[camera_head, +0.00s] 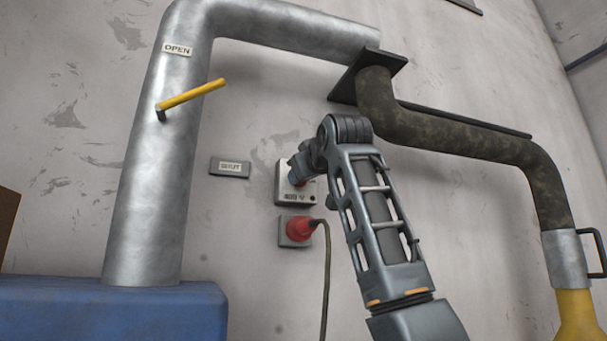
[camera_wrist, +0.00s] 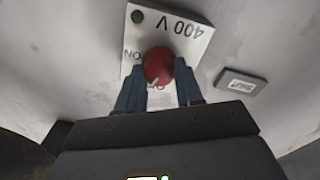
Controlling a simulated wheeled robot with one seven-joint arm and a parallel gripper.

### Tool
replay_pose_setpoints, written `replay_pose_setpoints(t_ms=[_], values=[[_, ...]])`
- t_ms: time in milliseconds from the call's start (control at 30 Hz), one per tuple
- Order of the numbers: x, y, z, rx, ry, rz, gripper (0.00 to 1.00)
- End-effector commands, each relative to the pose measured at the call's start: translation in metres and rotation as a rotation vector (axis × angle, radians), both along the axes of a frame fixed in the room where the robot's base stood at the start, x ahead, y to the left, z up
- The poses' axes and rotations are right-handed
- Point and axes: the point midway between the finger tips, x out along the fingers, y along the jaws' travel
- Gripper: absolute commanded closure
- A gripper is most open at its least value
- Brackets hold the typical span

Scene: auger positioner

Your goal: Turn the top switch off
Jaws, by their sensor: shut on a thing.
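The top switch is a red rotary knob (camera_wrist: 158,66) on a light grey box (camera_wrist: 185,42) marked "400 V", with an "ON" label left of the knob in the wrist view. A second label below the knob is partly hidden. A pale mark shows on the knob's lower edge, toward that label. My gripper (camera_wrist: 158,72) has its two blue-grey fingers on either side of the knob and is shut on it. In the head view the box (camera_head: 311,187) is on the wall, and my gripper (camera_head: 297,174) covers most of the knob.
A red plug (camera_head: 299,229) with a hanging cable sits in a socket just below. A "SHUT" plate (camera_head: 230,168) is to the left. A metal pipe (camera_head: 150,180) with a yellow lever (camera_head: 193,94) and a dark pipe (camera_head: 455,135) flank the wall. A green indicator (camera_wrist: 138,17) looks dark.

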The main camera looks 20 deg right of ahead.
Motion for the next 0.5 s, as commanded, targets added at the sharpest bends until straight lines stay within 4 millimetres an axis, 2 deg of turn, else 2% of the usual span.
replay_pose_setpoints(t_ms=[200, 500], values=[[0.0001, -0.0013, -0.0006, -0.168, 0.001, -0.002, 0.95], [0.0002, -0.0004, -0.0008, -0.313, 0.0, -0.001, 0.95]])
